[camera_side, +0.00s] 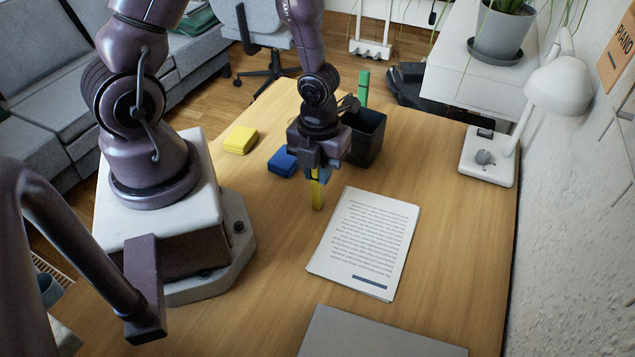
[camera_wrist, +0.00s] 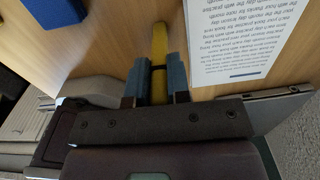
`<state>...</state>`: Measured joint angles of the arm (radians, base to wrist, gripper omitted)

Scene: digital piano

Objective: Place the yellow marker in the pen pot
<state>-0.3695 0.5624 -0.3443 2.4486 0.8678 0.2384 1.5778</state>
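The yellow marker (camera_side: 317,193) is upright below my gripper (camera_side: 320,172) in the side view. In the wrist view my gripper (camera_wrist: 158,82) has its two blue-grey fingers close against both sides of the yellow marker (camera_wrist: 159,48), shut on it. I cannot tell whether the marker's lower end touches the table. The pen pot (camera_side: 368,139) is a dark, square, open container just behind and to the right of my gripper in the side view. A green marker (camera_side: 363,86) sticks up at the pot. My gripper hides part of the pot's left side.
A blue block (camera_side: 282,163) and a yellow block (camera_side: 240,139) lie on the wooden table (camera_side: 450,210) left of the gripper. Printed sheets (camera_side: 365,240) lie to the right. A grey flat object (camera_side: 375,335) is at the front, a white lamp (camera_side: 487,160) at right.

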